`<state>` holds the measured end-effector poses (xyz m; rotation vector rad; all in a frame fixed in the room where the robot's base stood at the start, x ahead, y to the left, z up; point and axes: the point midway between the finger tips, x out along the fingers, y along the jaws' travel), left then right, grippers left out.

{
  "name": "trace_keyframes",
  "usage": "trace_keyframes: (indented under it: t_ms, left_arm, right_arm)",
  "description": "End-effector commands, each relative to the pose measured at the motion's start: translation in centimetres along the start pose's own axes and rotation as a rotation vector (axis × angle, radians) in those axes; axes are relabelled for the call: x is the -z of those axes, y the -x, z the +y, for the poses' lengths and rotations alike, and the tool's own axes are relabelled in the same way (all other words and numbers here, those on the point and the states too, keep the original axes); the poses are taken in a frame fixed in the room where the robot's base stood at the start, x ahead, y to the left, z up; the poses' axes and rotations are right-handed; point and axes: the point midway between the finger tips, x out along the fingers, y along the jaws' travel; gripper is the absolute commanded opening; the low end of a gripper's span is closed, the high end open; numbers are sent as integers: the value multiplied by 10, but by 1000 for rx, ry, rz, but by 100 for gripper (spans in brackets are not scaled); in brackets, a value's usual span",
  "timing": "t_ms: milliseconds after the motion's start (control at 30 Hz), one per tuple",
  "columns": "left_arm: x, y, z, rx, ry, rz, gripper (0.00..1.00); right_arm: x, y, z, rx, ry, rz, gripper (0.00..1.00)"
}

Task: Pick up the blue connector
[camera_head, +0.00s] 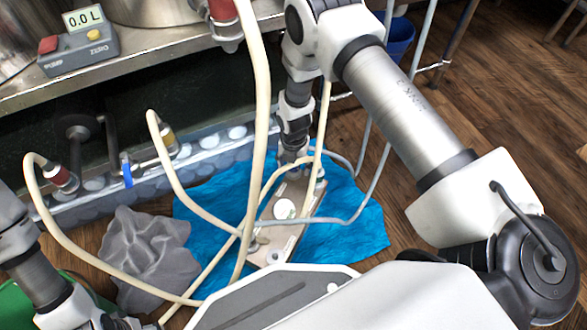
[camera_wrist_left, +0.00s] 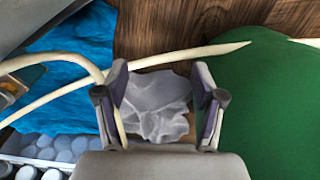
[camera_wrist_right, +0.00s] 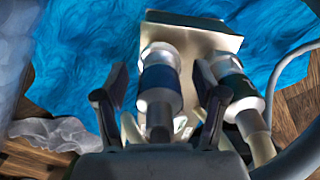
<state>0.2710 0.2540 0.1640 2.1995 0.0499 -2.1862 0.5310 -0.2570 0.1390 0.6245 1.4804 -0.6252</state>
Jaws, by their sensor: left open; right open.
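The blue connector (camera_wrist_right: 160,84), a pale cylinder with a dark blue band, stands on a beige plate (camera_wrist_right: 205,38) in the right wrist view. My right gripper (camera_wrist_right: 160,74) is open, with one finger on each side of the connector. I cannot tell whether the fingers touch it. A similar connector with a dark green band (camera_wrist_right: 236,86) stands just right of the right finger. In the head view my right gripper (camera_head: 292,157) points down at the plate's far end and hides the blue connector. My left gripper (camera_wrist_left: 160,82) is open and empty above a grey cloth (camera_wrist_left: 158,106).
A blue cloth (camera_head: 345,225) lies under the plate on the wooden floor. Pale hoses (camera_head: 262,100) cross in front of the plate and near my right gripper. A steel shelf (camera_head: 150,75) stands behind. A green object (camera_wrist_left: 260,110) lies right of my left gripper.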

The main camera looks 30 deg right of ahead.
Motion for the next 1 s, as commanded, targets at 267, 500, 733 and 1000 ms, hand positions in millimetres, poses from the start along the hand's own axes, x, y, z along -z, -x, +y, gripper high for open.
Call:
trace_keyframes:
  t_ms: [267,500,733,1000]
  left_arm:
    - [0,2,0,0,0,1,69]
    - [0,2,0,0,0,0,69]
    - [0,17,0,0,-2,-1,69]
    - [-2,55,1,-1,-9,-6,69]
  right_arm:
    - [0,2,0,0,0,0,17]
    - [0,2,0,0,0,0,0]
    - [0,24,0,-1,0,-1,0]
    - [0,90,0,-1,0,-1,0]
